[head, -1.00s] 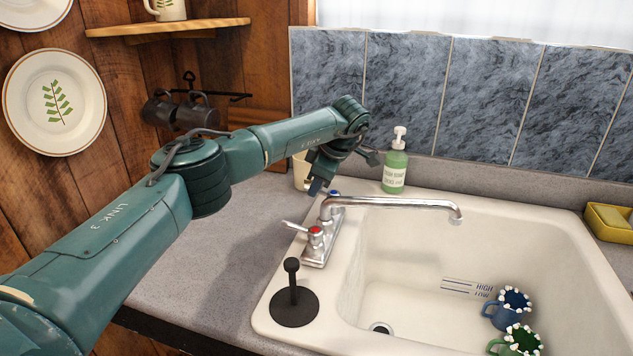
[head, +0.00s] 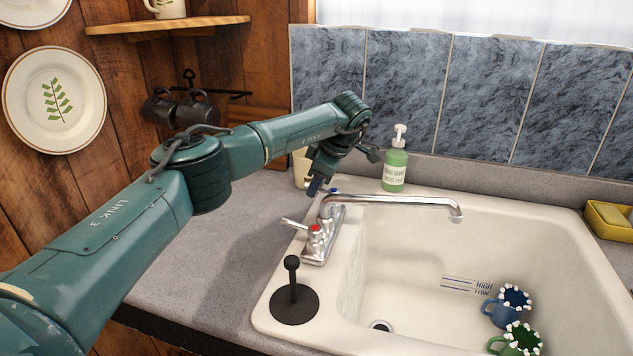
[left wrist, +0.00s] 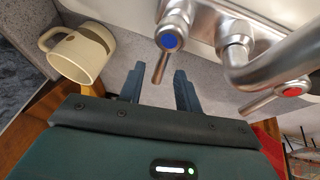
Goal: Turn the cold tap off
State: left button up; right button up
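The chrome tap (head: 345,207) stands on the left rim of the sink, its spout reaching right over the basin. Its cold handle has a blue cap, seen in the left wrist view (left wrist: 171,39), and a short lever (left wrist: 161,68). My right gripper is in neither view.
A cream mug (left wrist: 84,55) stands on the counter beside the gripper. A green soap bottle (head: 395,168) stands behind the tap. A black plunger-like stopper (head: 294,305) sits on the front left rim. Two mugs (head: 501,312) lie in the basin. A yellow sponge holder (head: 609,222) is at right.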

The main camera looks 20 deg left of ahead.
pick_arm(q)
jog(key=b+v, duration=0.1)
jog(key=v, duration=1.1)
jog(key=shift+d+r, duration=0.2)
jog(key=shift+r, duration=0.15)
jog(key=shift+f, duration=0.1)
